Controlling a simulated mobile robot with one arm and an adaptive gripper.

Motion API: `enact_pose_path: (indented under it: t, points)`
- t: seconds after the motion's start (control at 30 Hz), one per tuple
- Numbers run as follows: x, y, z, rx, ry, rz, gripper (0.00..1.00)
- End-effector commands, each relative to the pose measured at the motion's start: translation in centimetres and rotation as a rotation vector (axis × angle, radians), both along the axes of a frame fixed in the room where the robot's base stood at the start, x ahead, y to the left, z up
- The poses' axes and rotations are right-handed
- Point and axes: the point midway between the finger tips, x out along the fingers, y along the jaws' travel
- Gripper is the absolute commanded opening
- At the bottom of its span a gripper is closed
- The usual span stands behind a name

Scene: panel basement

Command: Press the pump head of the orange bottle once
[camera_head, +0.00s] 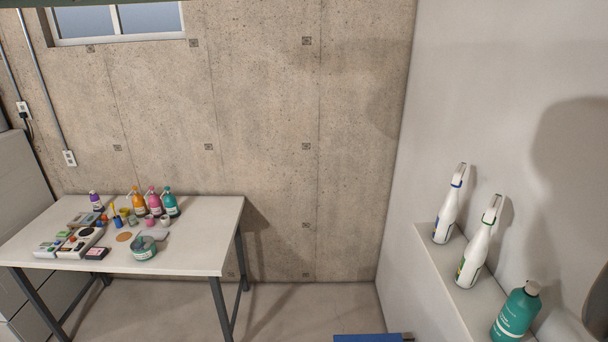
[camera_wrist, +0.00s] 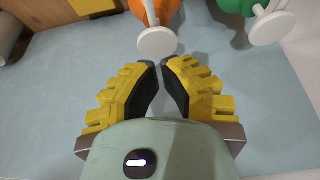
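In the wrist view, an orange bottle (camera_wrist: 135,14) stands at the top edge, mostly cut off. Its white round pump head (camera_wrist: 157,43) faces the camera on a thin white stem. My gripper (camera_wrist: 160,64) is just below the pump head in the picture, its yellow and black fingertips drawn together with only a narrow gap and nothing between them. Whether the tips touch the pump head cannot be told. In the head view, an orange bottle (camera_head: 139,203) stands at the back of the white table; I cannot tell whether it is the same one. My gripper does not show there.
The blue-grey surface (camera_wrist: 45,95) is clear beside my fingers. The head view shows a ledge (camera_head: 428,258) with several bottles.

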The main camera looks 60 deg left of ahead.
Motion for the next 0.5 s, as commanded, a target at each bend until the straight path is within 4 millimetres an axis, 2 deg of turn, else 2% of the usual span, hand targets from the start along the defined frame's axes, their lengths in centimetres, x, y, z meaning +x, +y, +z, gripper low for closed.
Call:
enact_pose_path:
  t: [0.3, 0.5]
  points:
    - [0.0, 0.0, 0.1, 0.0, 0.0, 0.0, 0.0]
    - [0.0, 0.0, 2.1, 0.0, 0.0, 0.0, 0.0]
